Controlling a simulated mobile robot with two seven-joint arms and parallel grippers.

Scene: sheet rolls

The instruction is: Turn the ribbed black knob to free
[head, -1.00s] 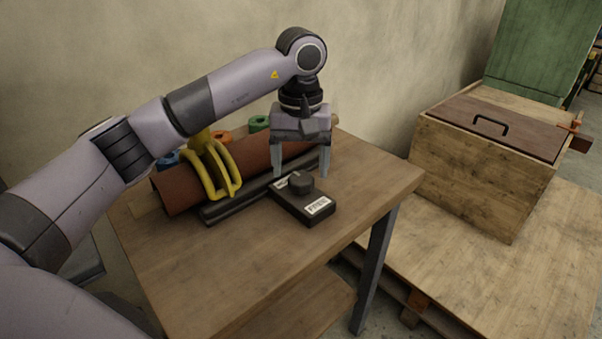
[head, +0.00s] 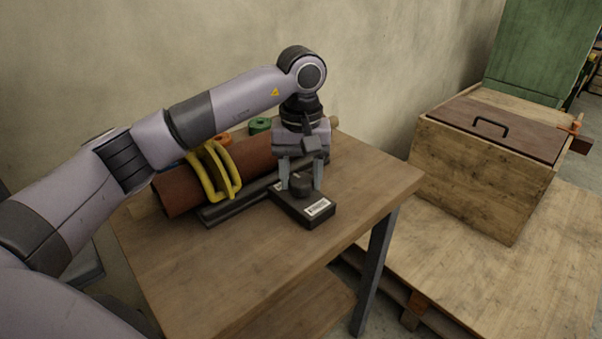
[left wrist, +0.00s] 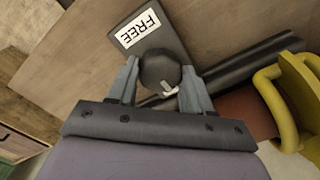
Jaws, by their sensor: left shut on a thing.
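The black knob (head: 301,186) sits on a dark rectangular base (head: 296,209) on the wooden table. The knob also shows in the left wrist view (left wrist: 160,68), where a small pale pointer mark lies at its edge, on the side away from the white label reading FREE (left wrist: 139,27). My left gripper (head: 301,187) points down over the base and is shut on the knob, one finger on each side. A second label on the base is mostly hidden. My right gripper is in neither view.
A brown roll (head: 258,155) with yellow rings (head: 221,170) around it lies behind the base, beside a dark bar (head: 222,209). Green (head: 259,124) and orange (head: 224,138) rings lie beyond. A lidded wooden box (head: 465,180) stands at right. The table's front (head: 220,265) is clear.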

